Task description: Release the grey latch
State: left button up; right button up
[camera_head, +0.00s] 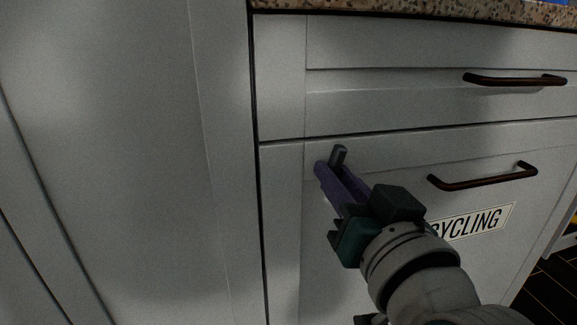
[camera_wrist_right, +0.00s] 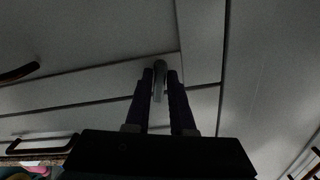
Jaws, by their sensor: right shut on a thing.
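The grey latch (camera_head: 339,155) is a small grey piece on the upper left part of the white cabinet front that bears a recycling label. My right gripper (camera_head: 335,170) reaches it from the lower right, and its purple fingers are shut on the latch. In the right wrist view the latch (camera_wrist_right: 159,75) stands between the two fingertips of my right gripper (camera_wrist_right: 160,80). The fingers hide part of the latch. My left gripper is in neither view.
A drawer with a dark handle (camera_head: 515,79) is above. Another dark handle (camera_head: 483,177) and the recycling label (camera_head: 487,222) are to the right of the latch. A tall white panel (camera_head: 110,150) stands at the left. A speckled countertop (camera_head: 430,10) runs along the top.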

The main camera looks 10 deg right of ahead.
grip_shut()
jog(key=shift+r+n+p, duration=0.3)
jog(key=shift+n+p, duration=0.5)
jog(key=shift+p, duration=0.4)
jog(key=shift+a+f+n+p, duration=0.1)
jog(key=shift+f+n+p, duration=0.25)
jog(key=shift+n, duration=0.55)
jog(key=o, duration=0.7)
grip_release()
jog(key=shift+c, duration=0.2)
